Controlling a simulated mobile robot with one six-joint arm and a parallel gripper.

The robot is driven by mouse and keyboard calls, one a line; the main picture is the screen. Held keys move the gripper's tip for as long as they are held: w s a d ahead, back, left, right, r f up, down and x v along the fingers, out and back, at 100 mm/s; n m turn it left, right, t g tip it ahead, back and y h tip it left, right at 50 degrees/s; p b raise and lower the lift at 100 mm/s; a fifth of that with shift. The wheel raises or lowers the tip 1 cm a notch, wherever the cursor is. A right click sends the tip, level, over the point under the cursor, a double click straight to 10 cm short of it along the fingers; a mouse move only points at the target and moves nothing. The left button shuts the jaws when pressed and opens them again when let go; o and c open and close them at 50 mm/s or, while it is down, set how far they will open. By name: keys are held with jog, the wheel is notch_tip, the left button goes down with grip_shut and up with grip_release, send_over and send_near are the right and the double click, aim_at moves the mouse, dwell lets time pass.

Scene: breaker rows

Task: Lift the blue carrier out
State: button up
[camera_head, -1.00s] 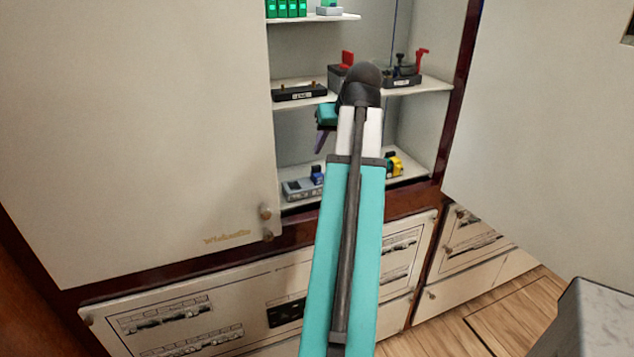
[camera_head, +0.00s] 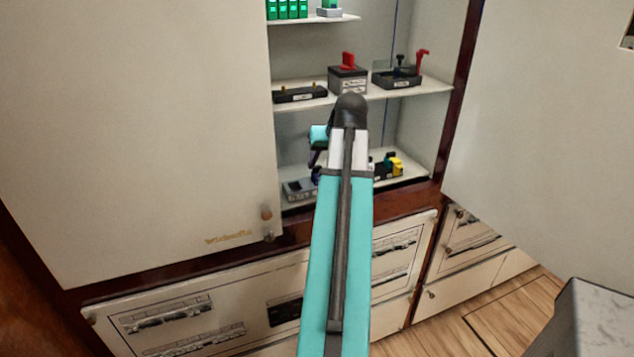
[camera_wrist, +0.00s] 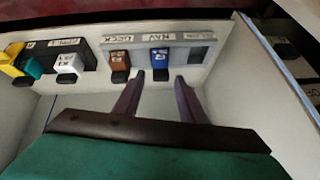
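The blue carrier (camera_wrist: 160,58) sits upright in a grey block (camera_wrist: 196,52) labelled NAV and DECK in the wrist view, with a dark foot below it. In the head view a bit of blue (camera_head: 317,174) shows on the lowest shelf, partly behind my arm. My gripper (camera_wrist: 160,76) is open and empty. I cannot tell how much depth lies between. In the head view the gripper (camera_head: 316,156) is just above that block.
A brown carrier (camera_wrist: 119,60) stands left of the blue one in the same block. A black block holds white (camera_wrist: 68,64), teal (camera_wrist: 33,67) and yellow (camera_wrist: 12,60) pieces. The cabinet's middle shelf (camera_head: 350,94) is above my gripper. A cabinet door (camera_head: 150,120) covers the left.

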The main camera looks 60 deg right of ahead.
aim_at(318, 169)
jog(key=shift+w+f, duration=0.1)
dwell(0.3)
jog(key=shift+p+x, duration=0.8)
jog(key=shift+x, duration=1.65)
jog(key=c, duration=0.9)
